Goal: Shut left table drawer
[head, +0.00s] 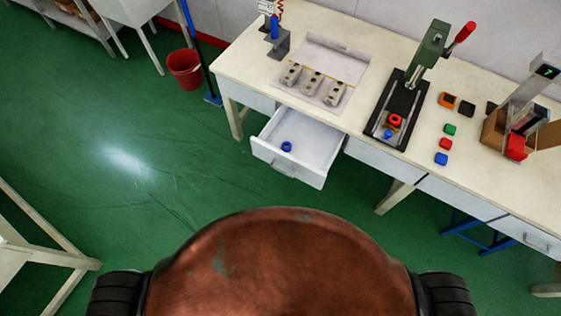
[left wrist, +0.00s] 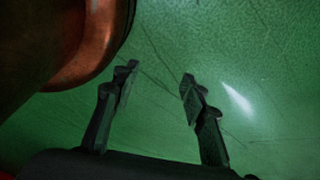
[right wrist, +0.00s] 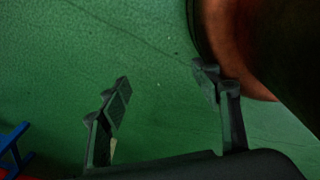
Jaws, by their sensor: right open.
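The left table drawer (head: 271,170) is pulled out from under the white table (head: 236,64). A small blue part (head: 287,146) lies inside it, and the drawer has a handle on its front. My left gripper (left wrist: 158,80) shows in the left wrist view with its fingers apart and nothing between them, above the green floor. My right gripper (right wrist: 163,83) shows in the right wrist view, also open and empty above the floor. Neither gripper shows in the head view, and both are away from the drawer.
On the table are a tray with grey mould blocks (head: 312,82), a press with a red handle (head: 425,60), small coloured parts (head: 443,158) and a cardboard box (head: 493,130). A red bucket (head: 185,70) stands on the floor. The green floor before the drawer is clear.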

